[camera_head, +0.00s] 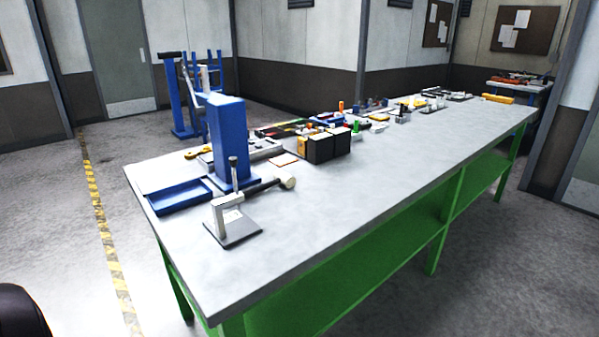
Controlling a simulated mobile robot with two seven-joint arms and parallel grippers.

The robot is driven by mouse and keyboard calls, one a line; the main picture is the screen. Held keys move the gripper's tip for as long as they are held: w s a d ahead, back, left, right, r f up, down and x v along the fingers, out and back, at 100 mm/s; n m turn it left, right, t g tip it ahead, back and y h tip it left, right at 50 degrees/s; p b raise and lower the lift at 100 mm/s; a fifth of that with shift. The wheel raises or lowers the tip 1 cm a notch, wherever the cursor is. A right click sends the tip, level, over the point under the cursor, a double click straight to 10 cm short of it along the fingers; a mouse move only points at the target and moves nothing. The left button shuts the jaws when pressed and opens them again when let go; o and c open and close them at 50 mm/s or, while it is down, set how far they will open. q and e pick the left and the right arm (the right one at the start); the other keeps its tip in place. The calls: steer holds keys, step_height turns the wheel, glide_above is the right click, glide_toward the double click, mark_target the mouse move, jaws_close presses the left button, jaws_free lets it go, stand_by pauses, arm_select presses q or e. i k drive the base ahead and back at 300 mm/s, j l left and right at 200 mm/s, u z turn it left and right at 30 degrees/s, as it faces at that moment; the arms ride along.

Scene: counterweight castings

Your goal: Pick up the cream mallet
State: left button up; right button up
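The cream mallet (288,181) lies near the front left part of the long grey workbench (330,235). Its head is cream and its dark handle (264,186) points left, passing close behind a small metal clamp-like stand (219,215). I cannot tell whether the handle touches the stand. Neither of my grippers is in view.
A tall blue post (228,140) stands just behind the mallet, with a blue tray (178,195) to its left. Black boxes (328,146) stand farther back. More small items line the bench's far side. The bench's front right surface is clear.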

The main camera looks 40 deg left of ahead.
mark_target(280, 176)
steer(key=i+l+u, duration=0.1)
steer(key=u, duration=0.25)
steer(key=i+l+u, duration=0.15)
steer(key=u, duration=0.2)
steer(key=i+l+u, duration=0.2)
steer(key=u, duration=0.15)
